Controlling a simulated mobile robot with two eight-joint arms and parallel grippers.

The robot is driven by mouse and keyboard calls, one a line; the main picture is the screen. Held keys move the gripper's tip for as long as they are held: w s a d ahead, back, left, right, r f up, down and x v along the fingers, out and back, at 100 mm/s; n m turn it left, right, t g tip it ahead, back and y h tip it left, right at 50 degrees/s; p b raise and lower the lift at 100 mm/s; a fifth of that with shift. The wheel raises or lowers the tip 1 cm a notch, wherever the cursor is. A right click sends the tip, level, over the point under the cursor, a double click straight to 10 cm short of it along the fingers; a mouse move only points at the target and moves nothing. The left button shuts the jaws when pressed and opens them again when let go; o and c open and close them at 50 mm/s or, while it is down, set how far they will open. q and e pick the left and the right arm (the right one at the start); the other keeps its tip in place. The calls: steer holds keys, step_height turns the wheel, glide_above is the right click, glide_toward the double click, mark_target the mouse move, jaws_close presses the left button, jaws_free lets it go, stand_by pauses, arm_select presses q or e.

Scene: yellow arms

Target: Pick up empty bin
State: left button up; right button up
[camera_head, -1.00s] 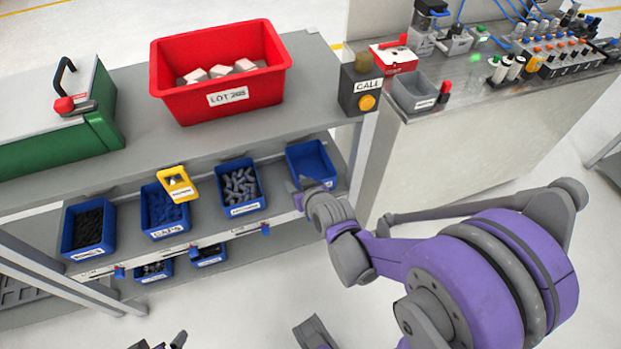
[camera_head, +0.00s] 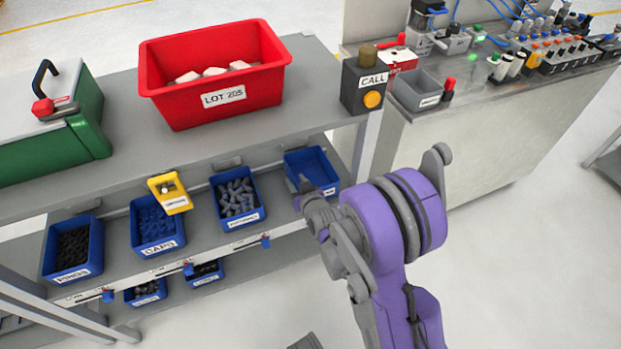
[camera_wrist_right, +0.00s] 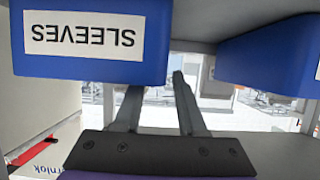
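The empty blue bin (camera_head: 318,166) stands at the right end of the upper row of bins, below the shelf top. My right gripper (camera_head: 305,186) is at its left front part. In the right wrist view, which looks upside down, a blue bin with a SLEEVES label (camera_wrist_right: 83,35) fills the upper left. The two fingers of my right gripper (camera_wrist_right: 155,92) are apart. One finger passes behind the bin's front rim and its tip is hidden; the other lies just beside the bin's side edge. I cannot tell whether they touch it. My left gripper is not in view.
Left of it stand blue bins of grey parts (camera_head: 237,196), caps (camera_head: 158,226) and dark parts (camera_head: 73,249). A counter (camera_head: 480,150) is at right.

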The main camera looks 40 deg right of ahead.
mark_target(292, 177)
steer(key=x, duration=0.4)
steer(key=shift+a+f+b, duration=0.1)
steer(key=shift+f+b, duration=0.1)
steer(key=shift+b, duration=0.1)
steer(key=shift+s, duration=0.1)
jaws_close()
steer(key=shift+r, duration=0.1)
stand_by(0.8)
